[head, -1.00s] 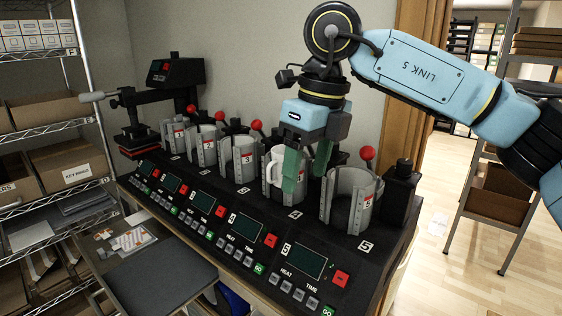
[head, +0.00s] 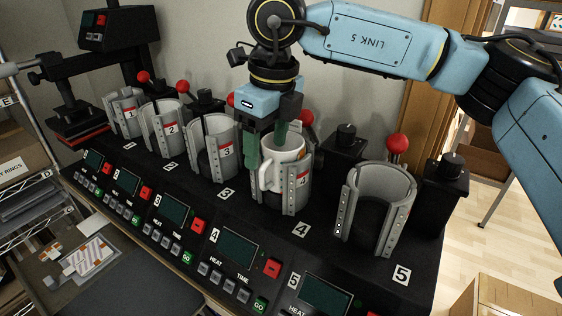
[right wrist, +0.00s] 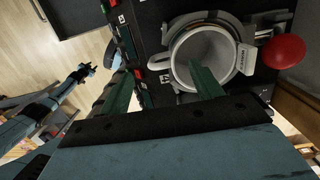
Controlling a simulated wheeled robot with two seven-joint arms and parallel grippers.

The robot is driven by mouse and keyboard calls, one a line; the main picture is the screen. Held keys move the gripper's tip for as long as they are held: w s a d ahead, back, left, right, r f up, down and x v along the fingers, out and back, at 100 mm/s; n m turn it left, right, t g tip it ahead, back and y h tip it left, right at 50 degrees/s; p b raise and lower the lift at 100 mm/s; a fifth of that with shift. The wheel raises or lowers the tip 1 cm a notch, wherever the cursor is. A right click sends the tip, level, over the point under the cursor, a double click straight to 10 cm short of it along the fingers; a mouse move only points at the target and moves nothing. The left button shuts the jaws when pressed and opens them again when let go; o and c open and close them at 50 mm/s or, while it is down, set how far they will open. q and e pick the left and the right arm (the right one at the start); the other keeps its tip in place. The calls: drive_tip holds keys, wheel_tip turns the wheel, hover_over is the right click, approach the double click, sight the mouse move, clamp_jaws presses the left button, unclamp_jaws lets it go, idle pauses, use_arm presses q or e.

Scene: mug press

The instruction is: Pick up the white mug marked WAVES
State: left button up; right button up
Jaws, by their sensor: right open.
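A white mug (head: 287,158) stands upright in the grey clamp of press 4, its handle toward the left. Its marking cannot be read. The right wrist view looks down into the mug (right wrist: 208,52). My right gripper (head: 266,160) is open above it with two green fingers. In the right wrist view the gripper (right wrist: 160,68) has one finger over the mug's opening and the other outside, beyond the handle. I cannot tell how deep the fingers reach. My left gripper is not in the head view; dark and blue parts at the left of the wrist view may be my left arm.
The grey clamp of press 5 (head: 372,205) stands empty at the right. The clamp of press 3 (head: 213,150) is close on the left. Red ball levers (head: 397,144) stick up behind the clamps. A control panel (head: 238,248) runs along the front.

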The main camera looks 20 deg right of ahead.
sight(267, 161)
wheel_tip(267, 161, down, 3)
drive_tip(key=shift+f+p, duration=0.1)
drive_tip(key=shift+p, duration=0.45)
drive_tip(key=f, duration=0.2)
drive_tip(key=f+p, duration=0.1)
drive_tip(key=shift+w+f, duration=0.2)
drive_tip(key=shift+w, duration=0.05)
drive_tip(key=shift+a+f, duration=0.1)
drive_tip(key=shift+f, duration=0.1)
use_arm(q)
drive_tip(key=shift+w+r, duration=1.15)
use_arm(e)
drive_tip(key=c, duration=1.3)
